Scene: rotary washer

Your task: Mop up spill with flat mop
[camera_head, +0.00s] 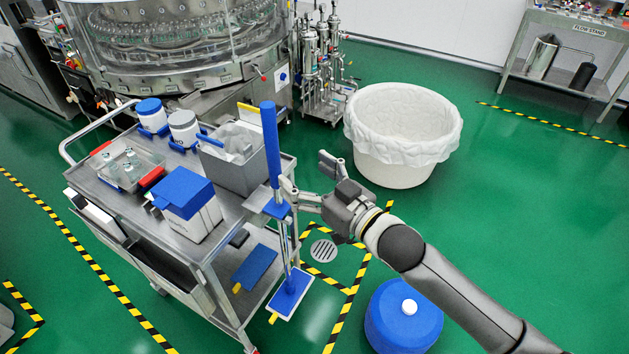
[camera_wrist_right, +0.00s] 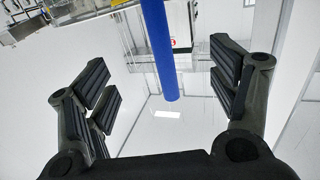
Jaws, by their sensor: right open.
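The flat mop stands upright at the cart's right end, with a blue handle grip (camera_head: 271,145), a thin metal pole and a flat blue head (camera_head: 291,294) low beside the cart. My right gripper (camera_head: 307,175) is open and empty, just right of the pole below the blue grip. In the right wrist view the open fingers (camera_wrist_right: 165,88) face the blue handle (camera_wrist_right: 158,45), which hangs between them in the picture; I cannot tell its exact depth. My left gripper is not in view. I cannot make out a spill on the green floor.
The steel cart (camera_head: 228,212) holds jars, a grey bin (camera_head: 234,165) and a blue-lidded box (camera_head: 188,205). A lined white tub (camera_head: 400,130) stands behind my arm, and a blue round container (camera_head: 403,318) below it. A floor drain (camera_head: 323,250) lies inside striped tape.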

